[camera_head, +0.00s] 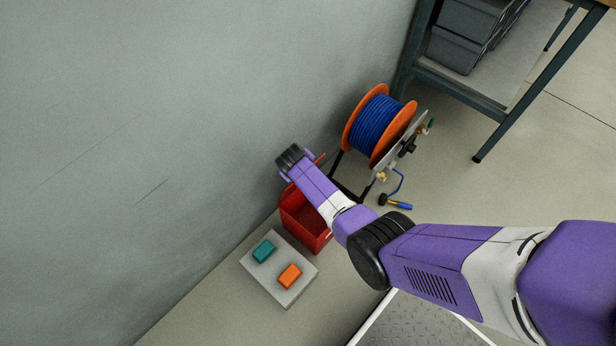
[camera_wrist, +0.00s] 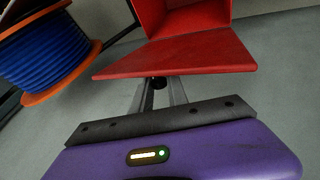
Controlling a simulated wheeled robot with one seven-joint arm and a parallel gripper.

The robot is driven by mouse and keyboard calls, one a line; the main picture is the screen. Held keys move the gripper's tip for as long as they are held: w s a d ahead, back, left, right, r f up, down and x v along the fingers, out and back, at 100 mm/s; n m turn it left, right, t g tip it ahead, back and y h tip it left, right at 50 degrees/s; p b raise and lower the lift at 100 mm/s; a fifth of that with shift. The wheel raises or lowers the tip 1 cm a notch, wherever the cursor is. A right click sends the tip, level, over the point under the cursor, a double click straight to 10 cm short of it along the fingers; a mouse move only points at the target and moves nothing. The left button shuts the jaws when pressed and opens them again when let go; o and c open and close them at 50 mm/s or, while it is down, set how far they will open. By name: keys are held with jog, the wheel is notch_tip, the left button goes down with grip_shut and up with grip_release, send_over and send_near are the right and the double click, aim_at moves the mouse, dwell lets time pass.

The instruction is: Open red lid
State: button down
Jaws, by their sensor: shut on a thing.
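The red lid (camera_wrist: 175,55) is a flat panel in the wrist view, standing out at an angle from the red box (camera_wrist: 195,14). The fingers of my gripper (camera_wrist: 160,84) meet the lid's near edge and are shut on it; the exact contact is partly hidden under the lid. In the head view the red box (camera_head: 303,222) stands on the floor by the wall, and its dark inside shows, so the lid is at least partly open. My arm covers part of the box. A small red edge of the lid (camera_head: 320,158) shows beyond my wrist, and the fingertips are hidden there.
A reel of blue cable with orange flanges (camera_head: 378,125) stands close to the box. A grey plate (camera_head: 291,298) with a teal block (camera_head: 264,251) and an orange block (camera_head: 290,276) lies beside it. A workbench (camera_head: 455,90) stands at the upper right. The wall is close behind.

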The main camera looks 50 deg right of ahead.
jog(key=shift+w+a+b, duration=0.1)
jog(key=shift+w+b, duration=1.15)
jog(key=shift+w, duration=0.7)
jog(key=shift+f, duration=0.1)
jog(key=c, duration=1.4)
grip_release()
jog(key=shift+o, duration=0.2)
jog(key=p+v, duration=0.4)
jog(key=v, duration=0.4)
